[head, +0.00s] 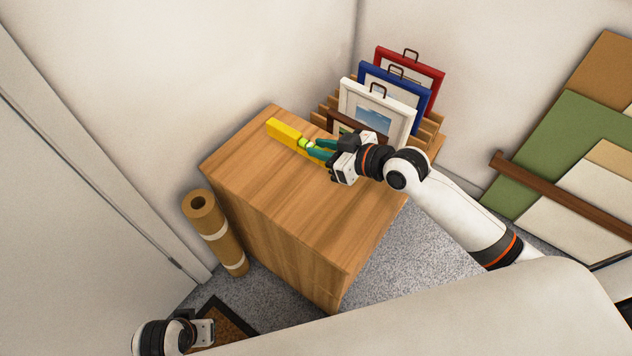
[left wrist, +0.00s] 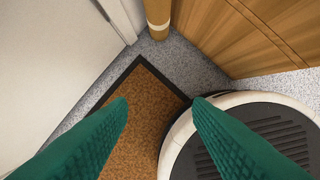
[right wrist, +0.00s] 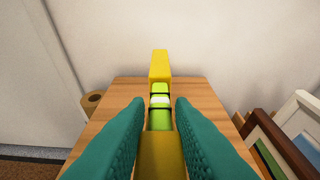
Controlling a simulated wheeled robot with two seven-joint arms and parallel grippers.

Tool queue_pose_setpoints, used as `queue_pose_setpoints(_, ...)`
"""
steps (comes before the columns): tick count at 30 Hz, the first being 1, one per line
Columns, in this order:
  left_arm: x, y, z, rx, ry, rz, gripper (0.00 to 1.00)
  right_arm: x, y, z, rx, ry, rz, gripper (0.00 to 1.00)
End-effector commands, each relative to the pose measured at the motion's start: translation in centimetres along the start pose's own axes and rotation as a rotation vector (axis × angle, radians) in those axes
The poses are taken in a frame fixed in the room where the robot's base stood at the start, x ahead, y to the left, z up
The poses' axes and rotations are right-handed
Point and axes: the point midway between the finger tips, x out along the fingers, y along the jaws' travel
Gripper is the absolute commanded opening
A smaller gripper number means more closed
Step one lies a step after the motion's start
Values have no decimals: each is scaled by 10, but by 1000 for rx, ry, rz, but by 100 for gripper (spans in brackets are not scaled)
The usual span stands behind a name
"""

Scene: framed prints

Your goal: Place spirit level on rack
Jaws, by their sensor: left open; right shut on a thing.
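The yellow spirit level (head: 284,131) with a green vial is over the wooden cabinet top in the head view. It also shows in the right wrist view (right wrist: 159,68), running away from me between the fingers. My right gripper (head: 318,149) is shut on it; I cannot tell whether the level touches the wood. The wooden rack (head: 433,124) stands at the back right end of the cabinet and holds framed prints. My left gripper (left wrist: 160,102) is open and empty, low over the floor by a brown doormat (left wrist: 143,130).
Red (head: 437,73), blue (head: 420,93) and white (head: 404,118) frames stand in the rack, close to my right arm. The cabinet top (head: 320,220) has bare room at the front. A brown paper roll (head: 208,222) leans at its left. Boards (head: 548,140) lean at the right wall.

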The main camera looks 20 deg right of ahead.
Motion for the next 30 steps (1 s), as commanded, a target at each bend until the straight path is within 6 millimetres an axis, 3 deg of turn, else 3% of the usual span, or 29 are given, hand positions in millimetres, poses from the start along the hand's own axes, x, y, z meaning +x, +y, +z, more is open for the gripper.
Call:
queue_pose_setpoints(1, -9, 1, 3, -1, -10, 1, 46, 5, 1, -13, 4, 1, 1, 0)
queue_pose_setpoints(6, -41, 2, 8, -3, -26, 4, 46, 15, 1, -38, 4, 1, 1, 0)
queue_pose_setpoints(11, -56, 3, 9, -4, -32, 6, 46, 19, 1, -47, 3, -1, 0, 0)
queue_pose_setpoints(18, -89, 3, 8, -6, -51, 9, 46, 31, 1, -75, 3, 0, 0, 0)
queue_pose_setpoints(30, -96, 4, 7, -6, -51, 9, 46, 33, 1, -80, 2, -1, 0, 0)
